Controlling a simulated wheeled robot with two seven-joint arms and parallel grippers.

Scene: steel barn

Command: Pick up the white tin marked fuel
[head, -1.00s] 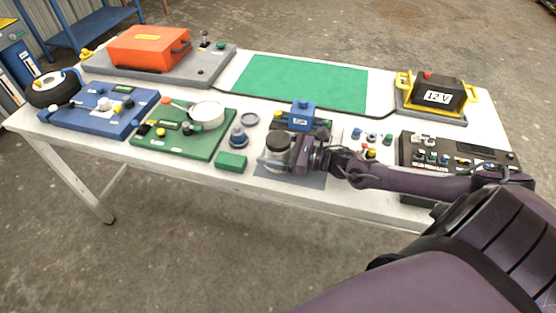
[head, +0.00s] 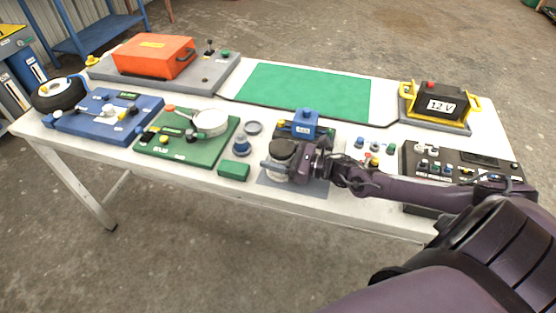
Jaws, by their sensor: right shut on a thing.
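A short pale tin with a dark round top (head: 281,165) is at the front middle of the table, over a grey mat (head: 268,179). My right gripper (head: 290,163) comes in from the right and is shut on this tin, hiding its right side. I cannot read a fuel mark on it, and I cannot tell whether its base touches the mat. My left gripper is not in view.
A blue-topped device (head: 303,123) stands close behind the tin. A green block (head: 234,170) and a small blue-grey piece (head: 241,147) are to its left. A green board (head: 165,151) carries a white pan (head: 211,121). The green mat (head: 305,90) is clear.

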